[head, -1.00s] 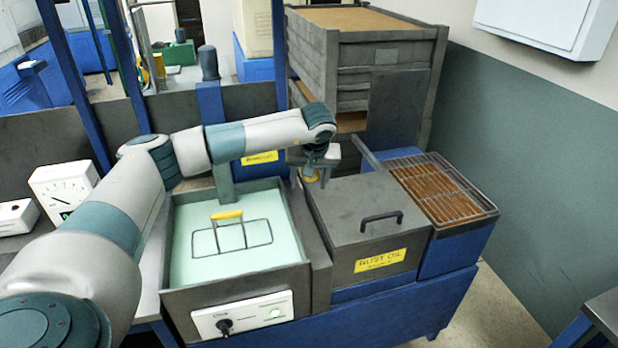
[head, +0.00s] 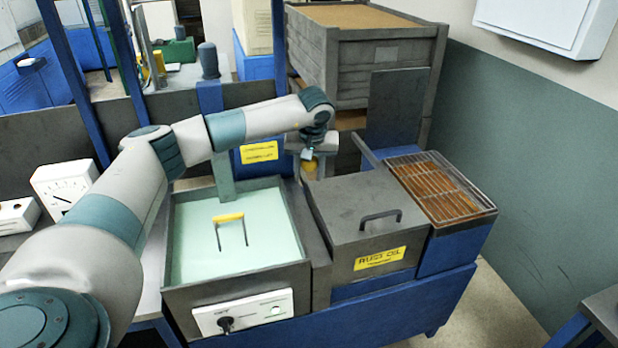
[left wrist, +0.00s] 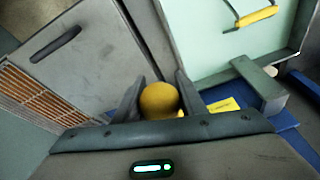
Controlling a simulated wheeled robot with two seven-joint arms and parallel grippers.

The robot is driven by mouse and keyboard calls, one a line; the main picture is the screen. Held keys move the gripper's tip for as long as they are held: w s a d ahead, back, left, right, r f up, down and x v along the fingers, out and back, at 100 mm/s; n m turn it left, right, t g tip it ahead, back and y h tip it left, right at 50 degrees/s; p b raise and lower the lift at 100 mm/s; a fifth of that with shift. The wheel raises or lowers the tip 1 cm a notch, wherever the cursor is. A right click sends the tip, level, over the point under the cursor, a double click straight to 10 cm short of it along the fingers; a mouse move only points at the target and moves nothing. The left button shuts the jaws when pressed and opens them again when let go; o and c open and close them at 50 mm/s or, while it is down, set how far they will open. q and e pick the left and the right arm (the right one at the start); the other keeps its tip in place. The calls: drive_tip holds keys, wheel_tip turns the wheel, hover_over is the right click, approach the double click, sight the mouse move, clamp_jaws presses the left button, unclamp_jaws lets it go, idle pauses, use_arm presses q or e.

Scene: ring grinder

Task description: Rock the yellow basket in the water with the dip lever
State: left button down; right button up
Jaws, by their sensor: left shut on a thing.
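The basket shows as a yellow handle (head: 228,217) on two thin wire legs. The legs go down into the pale green water (head: 200,240) of an open grey tank, and the rest of the basket is hidden below the surface. The handle also shows in the left wrist view (left wrist: 257,16). My left gripper (head: 311,164) is behind and to the right of the tank. It is shut on the yellow knob (left wrist: 160,98) of the dip lever, which sits between its fingers in the left wrist view. The lever's shaft is mostly hidden. My right gripper is not in view.
A lidded grey box (head: 366,222) with a black handle stands right of the tank. Beyond it is a wire drain rack (head: 440,187). A stack of grey crates (head: 365,60) stands behind. A dial meter (head: 64,187) is at the left.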

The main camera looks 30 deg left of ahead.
use_arm(q)
drive_tip(key=w+a+r, duration=0.1)
drive_tip(key=r, duration=0.1)
drive_tip(key=w+a+r, duration=0.1)
drive_tip(key=r, duration=0.2)
drive_tip(key=a+r, duration=0.1)
drive_tip(key=r, duration=0.2)
drive_tip(key=shift+w+r+p, duration=0.1)
drive_tip(key=shift+w+p, duration=0.3)
drive_tip(key=c, duration=1.2)
unclamp_jaws()
drive_tip(key=shift+o, duration=0.2)
drive_tip(key=shift+s+d+r, duration=0.15)
drive_tip(key=shift+s+d, duration=0.05)
drive_tip(key=shift+s, duration=0.1)
drive_tip(key=shift+w+a, duration=0.1)
